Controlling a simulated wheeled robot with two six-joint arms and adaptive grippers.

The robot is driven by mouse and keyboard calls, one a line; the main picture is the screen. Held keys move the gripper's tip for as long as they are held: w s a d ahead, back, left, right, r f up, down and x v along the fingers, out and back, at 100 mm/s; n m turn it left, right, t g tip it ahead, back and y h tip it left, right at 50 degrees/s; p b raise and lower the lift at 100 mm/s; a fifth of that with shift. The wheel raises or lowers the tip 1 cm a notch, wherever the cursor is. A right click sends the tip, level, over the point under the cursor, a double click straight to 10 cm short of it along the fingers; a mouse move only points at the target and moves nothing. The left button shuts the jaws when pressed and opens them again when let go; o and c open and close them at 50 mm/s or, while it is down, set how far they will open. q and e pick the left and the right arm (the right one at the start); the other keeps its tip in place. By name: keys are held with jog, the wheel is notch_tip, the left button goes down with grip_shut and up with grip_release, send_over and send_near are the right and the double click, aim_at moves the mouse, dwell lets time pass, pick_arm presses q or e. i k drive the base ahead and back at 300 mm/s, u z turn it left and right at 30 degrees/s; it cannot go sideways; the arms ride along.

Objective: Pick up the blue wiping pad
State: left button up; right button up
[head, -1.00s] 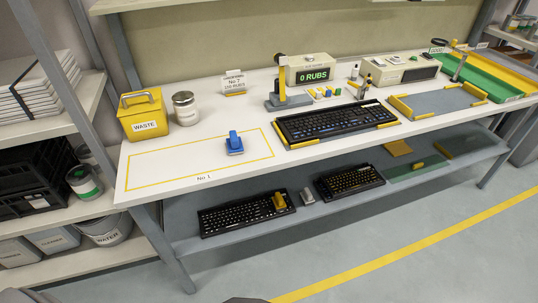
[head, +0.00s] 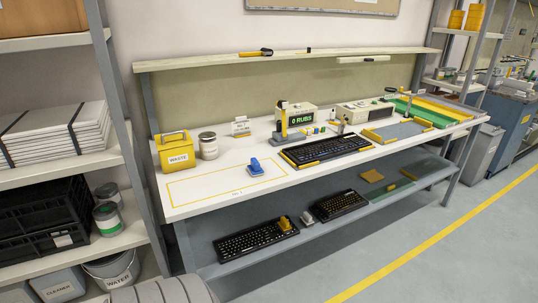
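The blue wiping pad (head: 256,166) has an upright blue grip on top. It sits on the white workbench (head: 190,212), inside the yellow outlined area marked No 1 (head: 205,188), near its right end. Nothing touches it. Neither of my grippers shows in the head view.
A yellow waste bin (head: 175,153) and a grey can (head: 208,146) stand behind the outline. A black keyboard (head: 325,149) lies right of the pad. A counter reading 0 RUBS (head: 299,118) is at the back. A lower shelf holds more keyboards (head: 256,240). A storage rack (head: 50,135) flanks the left.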

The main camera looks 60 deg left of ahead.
aim_at(254, 169)
jog(key=z, duration=0.05)
jog(key=i, duration=1.4)
jog(key=u, duration=0.5)
jog(key=i, duration=1)
jog(key=u, duration=1.5)
jog(key=i, duration=0.8)
jog(key=u, duration=0.85)
